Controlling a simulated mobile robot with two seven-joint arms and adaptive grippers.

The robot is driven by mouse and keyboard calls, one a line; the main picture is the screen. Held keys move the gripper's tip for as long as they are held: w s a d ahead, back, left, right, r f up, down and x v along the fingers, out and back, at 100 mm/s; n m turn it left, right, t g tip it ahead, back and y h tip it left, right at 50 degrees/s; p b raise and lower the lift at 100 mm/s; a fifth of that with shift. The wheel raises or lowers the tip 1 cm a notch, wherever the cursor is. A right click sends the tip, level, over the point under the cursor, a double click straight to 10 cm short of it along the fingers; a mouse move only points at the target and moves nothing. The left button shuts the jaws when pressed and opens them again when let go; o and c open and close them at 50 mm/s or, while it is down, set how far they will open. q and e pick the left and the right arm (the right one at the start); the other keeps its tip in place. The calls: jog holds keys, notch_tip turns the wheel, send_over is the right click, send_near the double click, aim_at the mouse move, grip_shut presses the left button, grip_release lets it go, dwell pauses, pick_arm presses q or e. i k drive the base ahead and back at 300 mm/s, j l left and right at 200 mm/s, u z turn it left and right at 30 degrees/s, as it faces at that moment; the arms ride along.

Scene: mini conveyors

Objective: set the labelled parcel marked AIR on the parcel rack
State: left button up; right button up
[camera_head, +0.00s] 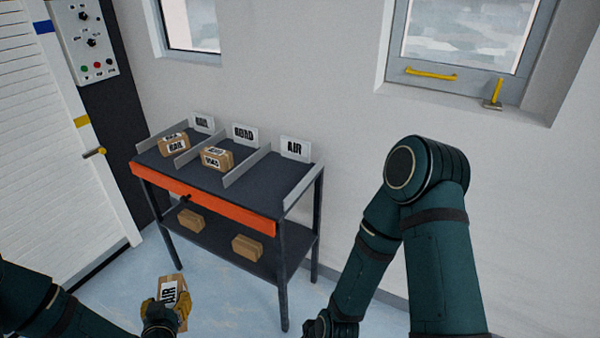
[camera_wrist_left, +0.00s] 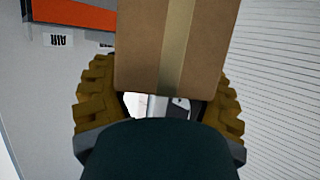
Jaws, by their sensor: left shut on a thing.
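The AIR parcel (camera_head: 170,287), a brown box with a white label, is at the lower left of the head view, below and in front of the rack. My left gripper (camera_head: 165,307) is shut on it with yellow fingers at its sides. In the left wrist view the parcel (camera_wrist_left: 145,45) shows its taped side between the fingers of the gripper (camera_wrist_left: 160,100). The parcel rack (camera_head: 204,200) has an orange front edge and three divided lanes. The right lane, by the AIR sign (camera_head: 295,148), is empty.
The RAIL parcel (camera_head: 174,145) is in the left lane and another labelled parcel (camera_head: 217,158) in the middle lane by the ROAD sign (camera_head: 244,135). Plain boxes (camera_head: 191,221) (camera_head: 247,248) lie on the lower shelf. A wall stands close behind the rack. My right arm is at the right.

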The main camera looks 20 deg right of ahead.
aim_at(279, 175)
jog(key=i+l+z, duration=0.2)
jog(key=z, duration=0.25)
jog(key=i+l+z, duration=0.1)
jog(key=i+z, duration=0.2)
jog(key=z, duration=0.15)
